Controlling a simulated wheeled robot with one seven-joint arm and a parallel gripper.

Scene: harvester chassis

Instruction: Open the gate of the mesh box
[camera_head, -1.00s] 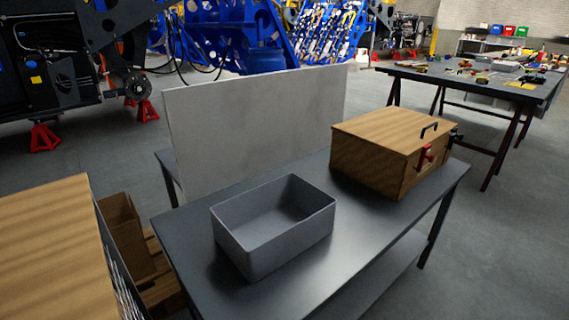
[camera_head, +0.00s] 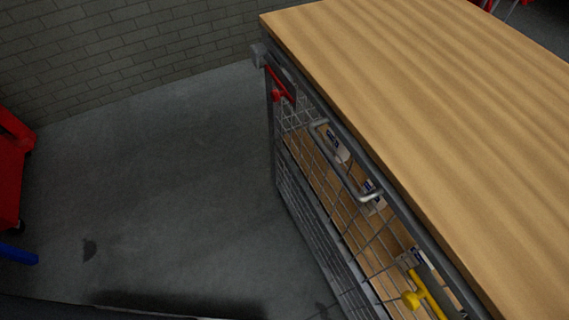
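The mesh box (camera_head: 430,110) stands at the right, with a wooden top and a wire mesh front gate (camera_head: 335,195). The gate looks shut. A grey bar handle (camera_head: 343,165) sits on its upper part. A red latch (camera_head: 279,87) is at the far top corner of the front, and a yellow lever (camera_head: 425,296) is at the near end. Several small white and blue packages (camera_head: 373,196) show behind the mesh. My gripper is not in view.
Open grey floor (camera_head: 170,170) lies left of the box, up to a brick wall (camera_head: 110,45) at the back. A red object (camera_head: 12,170) stands at the left edge, with a blue piece (camera_head: 18,254) below it.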

